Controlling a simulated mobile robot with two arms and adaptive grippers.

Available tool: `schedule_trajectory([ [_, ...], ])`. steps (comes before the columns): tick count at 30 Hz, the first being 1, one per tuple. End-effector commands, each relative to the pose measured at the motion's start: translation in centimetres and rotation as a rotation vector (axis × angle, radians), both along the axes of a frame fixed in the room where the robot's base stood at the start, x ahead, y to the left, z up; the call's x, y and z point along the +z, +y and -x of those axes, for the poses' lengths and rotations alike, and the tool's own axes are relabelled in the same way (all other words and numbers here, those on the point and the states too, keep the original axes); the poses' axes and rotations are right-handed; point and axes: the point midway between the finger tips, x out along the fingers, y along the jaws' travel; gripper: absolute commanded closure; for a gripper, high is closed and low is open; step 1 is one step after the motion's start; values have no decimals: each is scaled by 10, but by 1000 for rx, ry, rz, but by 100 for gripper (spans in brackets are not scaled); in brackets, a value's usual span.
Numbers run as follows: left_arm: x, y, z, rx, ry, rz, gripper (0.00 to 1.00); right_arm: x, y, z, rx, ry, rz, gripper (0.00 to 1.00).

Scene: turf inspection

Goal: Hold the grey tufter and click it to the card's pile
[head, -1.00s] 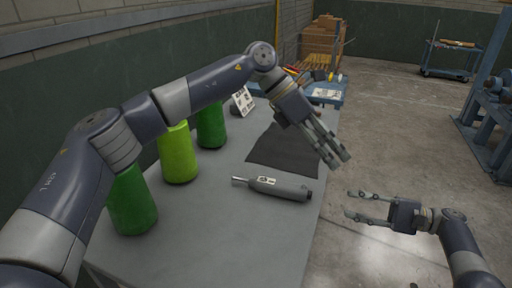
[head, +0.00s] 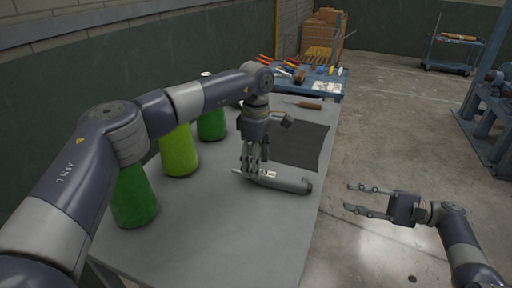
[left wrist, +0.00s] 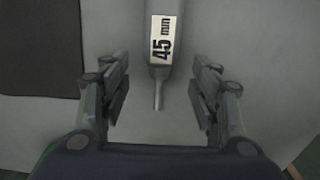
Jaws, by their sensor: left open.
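The grey tufter (head: 288,184) lies on the grey table beside the near edge of a dark mat (head: 306,146). In the left wrist view the tufter (left wrist: 159,22) shows a "45 mm" label, with its thin metal tip pointing toward the wrist. My left gripper (head: 253,176) points down over the tip end of the tufter. Its open fingers (left wrist: 160,85) stand on either side of the tool, with gaps to it. My right gripper (head: 366,200) is open and empty, out past the table's right edge. I cannot make out the card; my left arm hides part of the table's back.
Green cones or bottles, two dark (head: 133,196) (head: 211,123) and one lime (head: 179,151), stand along the table's left side. A brown tool (head: 308,105) lies beyond the mat. A blue bench (head: 325,84) with tools stands behind. The table front (head: 215,225) is clear.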

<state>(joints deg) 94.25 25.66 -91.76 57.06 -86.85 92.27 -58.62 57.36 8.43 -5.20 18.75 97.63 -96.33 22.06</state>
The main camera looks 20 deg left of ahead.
Motion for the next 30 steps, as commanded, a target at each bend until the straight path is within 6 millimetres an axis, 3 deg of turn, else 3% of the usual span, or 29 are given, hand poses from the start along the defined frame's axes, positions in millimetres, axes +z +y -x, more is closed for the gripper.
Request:
schedule_trajectory([
  [3, -19, 0, 1, 0, 2, 0, 43, 0, 0, 0, 0, 0, 0, 67],
  [9, -37, 0, 0, 0, 0, 1, 43, 0, 0, 0, 0, 0, 0, 67],
  [19, -40, 0, 0, 0, -2, 1, 43, 0, 0, 0, 0, 0, 0, 67],
  [27, -40, 0, 0, 0, -2, 2, 100, 0, 0, 0, 0, 0, 0, 67],
  [28, -40, 0, 0, 0, -1, 2, 100, 0, 0, 0, 0, 0, 0, 67],
  [30, -40, 0, 0, 1, -2, 2, 100, 0, 0, 0, 0, 0, 0, 80],
])
